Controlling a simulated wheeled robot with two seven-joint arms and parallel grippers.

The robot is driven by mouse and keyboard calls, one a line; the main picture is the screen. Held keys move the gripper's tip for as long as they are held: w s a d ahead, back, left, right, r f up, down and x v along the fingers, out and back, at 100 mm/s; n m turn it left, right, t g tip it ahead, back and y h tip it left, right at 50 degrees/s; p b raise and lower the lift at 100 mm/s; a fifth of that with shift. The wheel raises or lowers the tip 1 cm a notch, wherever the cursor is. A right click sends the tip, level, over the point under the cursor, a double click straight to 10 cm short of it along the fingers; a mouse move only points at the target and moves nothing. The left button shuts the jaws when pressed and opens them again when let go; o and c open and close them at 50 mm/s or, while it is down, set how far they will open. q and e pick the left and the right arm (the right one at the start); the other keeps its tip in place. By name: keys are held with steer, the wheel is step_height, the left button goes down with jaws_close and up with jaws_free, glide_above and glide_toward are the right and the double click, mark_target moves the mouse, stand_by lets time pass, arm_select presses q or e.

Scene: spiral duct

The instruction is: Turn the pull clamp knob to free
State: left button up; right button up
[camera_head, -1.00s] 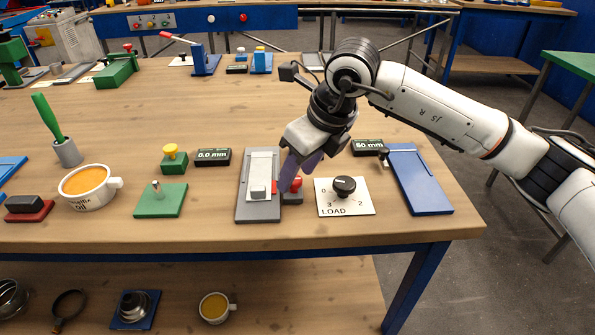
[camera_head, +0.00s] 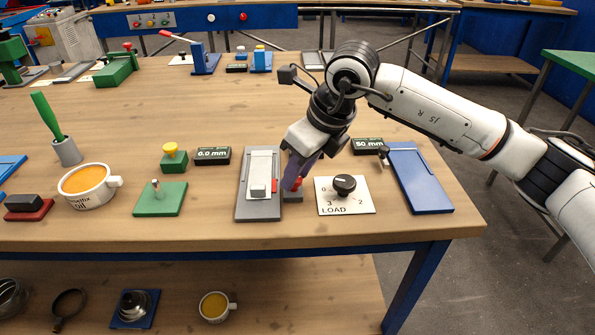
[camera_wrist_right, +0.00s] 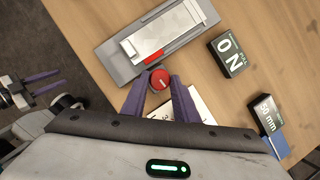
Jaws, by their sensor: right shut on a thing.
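The pull clamp (camera_head: 245,190) is a grey plate with a white slide and a small red strip, lying near the table's front edge. Its round red knob, with a pale mark on top, shows in the right wrist view (camera_wrist_right: 160,80) beside the plate's edge. My right gripper (camera_head: 293,183) is shut on the red knob from above, its purple fingers on either side of it in the right wrist view. In the head view the fingers hide most of the knob. My left gripper (camera_wrist_right: 42,84) shows small at the left of the right wrist view; its opening is unclear.
The LOAD dial (camera_head: 343,186) with a black knob stands close right of the clamp, and a blue plate (camera_head: 420,185) lies beyond it. A "50 mm" display (camera_head: 368,146) is behind. A green block with a pin (camera_head: 160,198) and a cup (camera_head: 88,188) are left.

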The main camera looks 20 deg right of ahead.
steer(key=n, duration=0.2)
steer(key=n+g+y+b, duration=0.1)
steer(key=shift+w+d+n, duration=0.15)
steer(key=shift+n, duration=0.25)
steer(key=n+g, duration=0.1)
steer(key=n, duration=0.1)
steer(key=n+y, duration=0.1)
steer(key=n, duration=0.2)
steer(key=shift+w+d+r+g+p, duration=0.1)
steer(key=shift+w+g+p, duration=0.1)
steer(key=shift+g+p, duration=0.15)
steer(key=n+g, duration=0.1)
steer(key=n, duration=0.1)
steer(key=n+g, duration=0.1)
steer(key=n, duration=0.1)
steer(key=shift+w+n+p, duration=0.2)
steer(key=shift+n+p, duration=0.15)
steer(key=shift+n, duration=0.05)
steer(key=shift+w+n+g+h, duration=0.1)
steer(key=shift+n+g+h, duration=0.35)
steer(key=shift+n, duration=1.35)
steer(key=o, duration=1)
steer(key=shift+o, duration=0.2)
